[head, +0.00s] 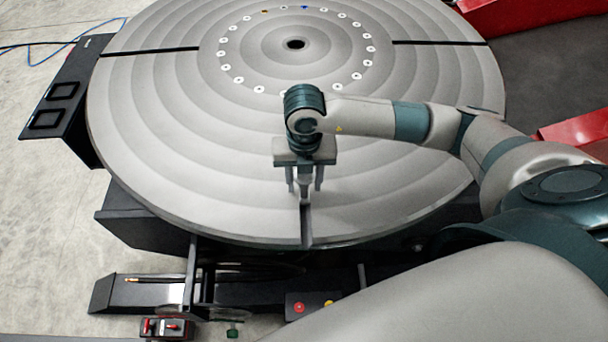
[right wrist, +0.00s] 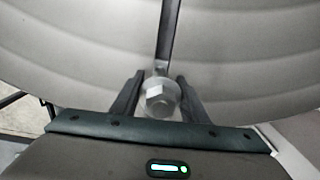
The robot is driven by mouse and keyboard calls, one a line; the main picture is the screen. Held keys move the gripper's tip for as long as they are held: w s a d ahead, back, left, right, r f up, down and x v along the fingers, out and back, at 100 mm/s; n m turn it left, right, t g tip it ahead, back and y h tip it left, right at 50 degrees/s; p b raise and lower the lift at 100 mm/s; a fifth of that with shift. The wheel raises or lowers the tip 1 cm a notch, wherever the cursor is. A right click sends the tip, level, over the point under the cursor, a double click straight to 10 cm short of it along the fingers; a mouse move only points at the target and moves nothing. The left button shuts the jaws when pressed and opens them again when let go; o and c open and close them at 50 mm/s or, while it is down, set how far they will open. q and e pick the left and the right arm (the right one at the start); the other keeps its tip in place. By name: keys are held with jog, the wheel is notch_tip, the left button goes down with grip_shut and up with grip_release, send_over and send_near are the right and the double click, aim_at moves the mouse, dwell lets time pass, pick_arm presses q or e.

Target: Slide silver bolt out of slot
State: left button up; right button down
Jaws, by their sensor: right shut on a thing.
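The silver bolt (right wrist: 157,97) shows in the right wrist view with its hex head and a round washer or flange, between the two fingers of my right gripper (right wrist: 156,95). The gripper is shut on it. The dark radial slot (right wrist: 168,35) of the round table runs up from the bolt in that view. In the head view my right gripper (head: 304,190) points down over the near part of the table, in line with the front slot (head: 306,228). The bolt is mostly hidden by the fingers there. My left gripper is not in view.
The large grey round table (head: 170,150) has a ring of small white-rimmed holes around a dark centre hole (head: 295,44). More slots run to the left and right. A dark box (head: 62,100) stands at left, and a control box with red and yellow buttons (head: 312,305) is below the front edge.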

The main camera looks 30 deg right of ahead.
jog(key=shift+s+a+r, duration=0.1)
jog(key=shift+s+a, duration=0.2)
jog(key=shift+s, duration=0.3)
jog(key=shift+s+a, duration=0.1)
jog(key=shift+s, duration=0.1)
jog(key=shift+s+a+p, duration=0.2)
jog(key=shift+s+a, duration=0.35)
jog(key=shift+s, duration=0.6)
jog(key=shift+s+a+p, duration=0.2)
jog(key=shift+s+a, duration=0.35)
jog(key=shift+s, duration=0.6)
jog(key=shift+s+a+p, duration=0.2)
jog(key=shift+s+a, duration=0.35)
jog(key=shift+s, duration=0.6)
jog(key=shift+s, duration=0.1)
jog(key=s+a, duration=0.3)
jog(key=s, duration=0.3)
jog(key=shift+s+a+p, duration=0.15)
jog(key=shift+s+p, duration=0.1)
jog(key=shift+p, duration=0.15)
jog(key=shift+r, duration=0.1)
dwell(0.5)
notch_tip(320, 180, up, 7)
jog(key=p, duration=0.6)
dwell(0.5)
